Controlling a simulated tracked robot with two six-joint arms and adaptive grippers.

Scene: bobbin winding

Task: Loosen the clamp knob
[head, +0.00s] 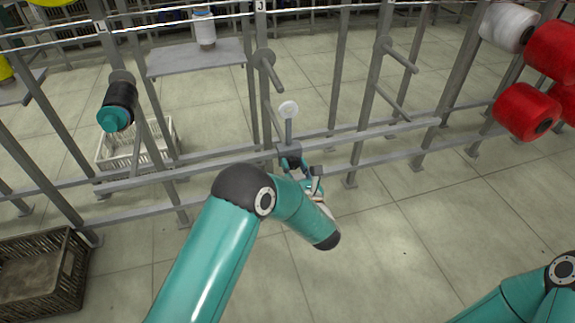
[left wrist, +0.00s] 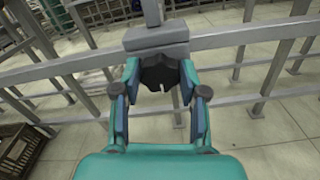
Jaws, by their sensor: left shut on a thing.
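The clamp knob (left wrist: 160,72) is a dark, lobed knob under a grey clamp block (left wrist: 155,38) on the rail, seen in the left wrist view. My left gripper (left wrist: 160,88) is shut on the knob, with one blue-padded finger on each side of it. My own forearm and wrist partly hide the gripper there, and the knob is hard to make out. My right gripper is out of view; only part of my right arm shows at the lower right.
The grey metal frame has rails (head: 400,128) and several pegs. A dark spool with a teal end (head: 118,106) sits at left, and red spools (head: 525,112) at right. A white crate (head: 140,143) and a brown crate (head: 40,272) stand on the floor. The floor at centre right is clear.

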